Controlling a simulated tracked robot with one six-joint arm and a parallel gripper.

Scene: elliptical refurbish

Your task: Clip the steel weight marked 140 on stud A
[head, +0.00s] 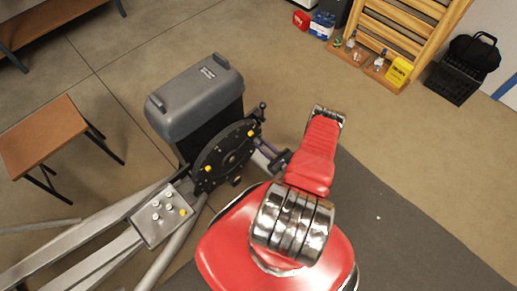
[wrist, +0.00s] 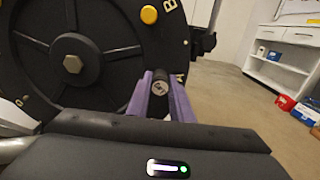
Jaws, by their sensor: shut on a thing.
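The elliptical's black disc (head: 222,158) carries several yellow knobs. The disc fills the left of the wrist view (wrist: 75,62), with the letter B beside a yellow knob (wrist: 149,14). A letter like A shows partly at its lower right, beside my fingers; the stud there is hidden. My gripper (wrist: 160,92) has purple fingers shut on a small steel weight (wrist: 160,86), whose round end shows between them; its marking is too small to read. In the head view my gripper (head: 265,153) is at the disc's right edge. I cannot tell whether the weight touches the disc.
A grey-topped housing (head: 195,95) stands behind the disc. A metal plate (head: 160,213) with several pale pegs and a yellow one sits on the frame at lower left. A brown stool (head: 45,135) is at left. Boxes and a wooden rack (head: 410,30) stand far right.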

